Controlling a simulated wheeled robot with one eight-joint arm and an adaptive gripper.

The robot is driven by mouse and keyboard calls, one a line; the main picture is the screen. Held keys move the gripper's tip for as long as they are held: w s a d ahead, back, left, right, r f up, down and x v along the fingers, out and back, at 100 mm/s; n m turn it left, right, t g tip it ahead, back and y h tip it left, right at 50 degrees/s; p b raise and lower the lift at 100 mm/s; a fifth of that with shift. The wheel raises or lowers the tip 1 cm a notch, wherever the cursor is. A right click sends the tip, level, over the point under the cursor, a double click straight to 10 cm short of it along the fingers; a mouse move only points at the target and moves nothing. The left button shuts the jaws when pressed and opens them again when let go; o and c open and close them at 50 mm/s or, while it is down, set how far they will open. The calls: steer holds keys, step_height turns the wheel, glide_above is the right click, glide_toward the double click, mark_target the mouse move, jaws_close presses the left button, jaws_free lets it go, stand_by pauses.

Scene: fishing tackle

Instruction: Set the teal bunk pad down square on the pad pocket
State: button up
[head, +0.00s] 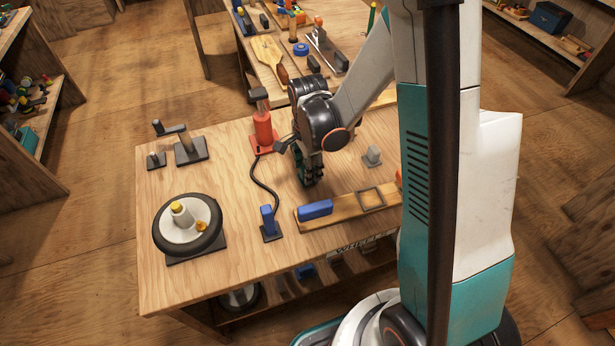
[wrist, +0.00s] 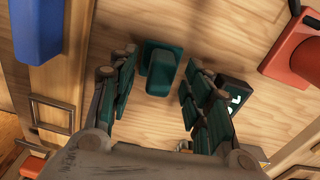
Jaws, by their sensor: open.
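The teal bunk pad (wrist: 163,73) lies on the wooden tabletop in the wrist view, a block on a wider base. My gripper (wrist: 161,66) is open, with a finger on each side of the pad; whether they touch it I cannot tell. In the head view my gripper (head: 311,180) is low over the table's middle and largely hides the pad. The pad pocket is a square dark frame (head: 371,199) on the wooden board (head: 343,206); it also shows in the wrist view (wrist: 52,115). The pocket looks empty.
A blue pad (head: 315,210) sits on the same board, left of the pocket. A red jack (head: 263,131) stands behind left of my gripper, with a black hose to a blue upright piece (head: 268,218). A wheel (head: 188,224) lies at left. A grey block (head: 373,156) stands at right.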

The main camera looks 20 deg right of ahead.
steer(key=shift+f, duration=0.9)
steer(key=shift+r, duration=0.1)
jaws_close()
